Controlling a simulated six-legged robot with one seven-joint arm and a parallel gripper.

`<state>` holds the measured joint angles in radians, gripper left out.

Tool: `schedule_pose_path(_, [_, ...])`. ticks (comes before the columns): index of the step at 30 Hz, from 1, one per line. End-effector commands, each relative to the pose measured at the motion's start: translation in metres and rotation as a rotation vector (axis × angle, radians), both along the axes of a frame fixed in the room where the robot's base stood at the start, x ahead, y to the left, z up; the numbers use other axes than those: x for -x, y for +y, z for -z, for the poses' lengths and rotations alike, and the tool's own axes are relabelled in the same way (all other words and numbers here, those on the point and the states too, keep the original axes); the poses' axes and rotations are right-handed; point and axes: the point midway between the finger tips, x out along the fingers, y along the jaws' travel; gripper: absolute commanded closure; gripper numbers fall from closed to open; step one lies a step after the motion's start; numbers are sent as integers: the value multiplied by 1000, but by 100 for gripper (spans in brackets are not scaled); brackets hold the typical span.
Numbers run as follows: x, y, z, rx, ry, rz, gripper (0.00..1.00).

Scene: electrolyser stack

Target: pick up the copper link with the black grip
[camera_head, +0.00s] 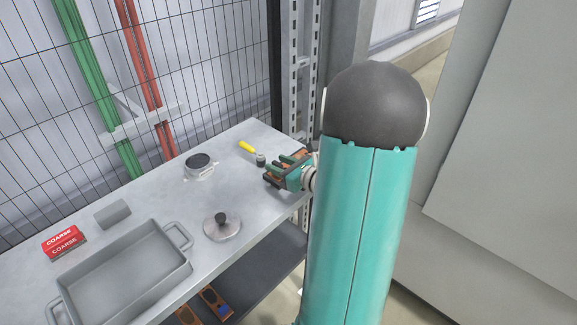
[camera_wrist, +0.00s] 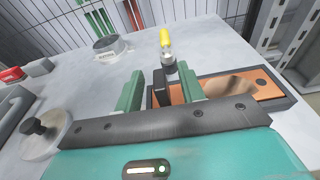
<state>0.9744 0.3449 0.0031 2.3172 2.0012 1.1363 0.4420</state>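The copper link (camera_wrist: 232,87) is a flat copper plate in a dark frame, lying on the grey bench at the upper right of the wrist view. Its black grip (camera_wrist: 161,90) stands up between the two green fingers of my gripper (camera_wrist: 158,84). The fingers are apart, with a gap visible on each side of the grip. My fingers and palm hide part of the link. In the head view, my gripper (camera_head: 288,172) is over the link (camera_head: 302,153) at the bench's right end, and little of the grip can be made out.
A yellow-handled tool (camera_head: 247,147) lies just beyond the link. A mesh fence (camera_head: 60,120) backs the bench.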

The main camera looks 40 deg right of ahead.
Motion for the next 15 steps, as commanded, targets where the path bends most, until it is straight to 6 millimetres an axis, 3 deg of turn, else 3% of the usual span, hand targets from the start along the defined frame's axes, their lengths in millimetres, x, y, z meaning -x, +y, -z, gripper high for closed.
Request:
schedule_pose_path(3, [-10, 1, 2, 1, 1, -1, 61])
schedule_pose_path(10, [-11, 1, 2, 1, 1, 0, 63])
schedule_pose_path(15, [-10, 1, 2, 1, 1, 0, 96])
